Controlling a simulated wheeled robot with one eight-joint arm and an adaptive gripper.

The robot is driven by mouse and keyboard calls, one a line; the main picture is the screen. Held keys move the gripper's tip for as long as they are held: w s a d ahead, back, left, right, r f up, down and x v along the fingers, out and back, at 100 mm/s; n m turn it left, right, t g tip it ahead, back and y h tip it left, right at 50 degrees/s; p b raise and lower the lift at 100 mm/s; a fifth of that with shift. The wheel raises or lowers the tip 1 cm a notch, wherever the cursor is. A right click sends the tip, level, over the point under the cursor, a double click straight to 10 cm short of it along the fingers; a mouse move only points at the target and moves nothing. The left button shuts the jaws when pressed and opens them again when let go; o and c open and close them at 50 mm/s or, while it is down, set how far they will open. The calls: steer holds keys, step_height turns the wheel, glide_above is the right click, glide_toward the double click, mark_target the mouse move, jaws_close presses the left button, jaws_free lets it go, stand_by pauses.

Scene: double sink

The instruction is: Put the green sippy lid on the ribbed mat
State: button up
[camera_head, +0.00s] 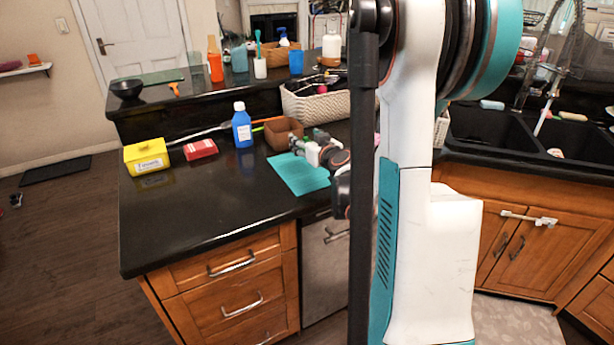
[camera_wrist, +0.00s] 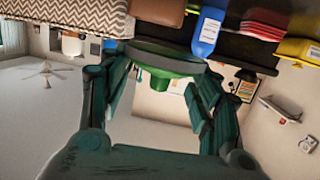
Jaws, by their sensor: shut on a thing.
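The green sippy lid (camera_wrist: 172,68) is between the two fingers of my gripper (camera_wrist: 160,80) in the wrist view. It has a broad dark round rim and a bright green spout-like part. My gripper is shut on it. In the head view my gripper (camera_head: 308,147) is small, over the back part of a teal mat (camera_head: 300,178) on the dark counter. This mat appears to be the ribbed mat; its ribs are too fine to make out. I cannot make out the lid clearly in the head view. The height of the gripper above the mat is hard to tell.
A brown box (camera_head: 283,133) and a patterned basket (camera_head: 314,106) stand behind the mat. A blue bottle (camera_head: 242,128), a red box (camera_head: 200,149) and a yellow box (camera_head: 146,157) are to the left. The front left counter is clear. The double sink (camera_head: 490,128) is at right.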

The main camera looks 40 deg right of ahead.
mark_target(307, 179)
step_height(307, 179, down, 11)
steer(key=b, duration=0.4)
steer(key=shift+r, duration=0.3)
steer(key=o, duration=0.9)
steer(key=shift+c, duration=0.2)
steer(key=shift+s+a+r, duration=0.1)
steer(key=shift+s+a, duration=0.05)
steer(key=shift+s, duration=0.15)
steer(key=v, duration=1.1)
steer(key=shift+s+r, duration=0.1)
steer(key=shift+s, duration=0.05)
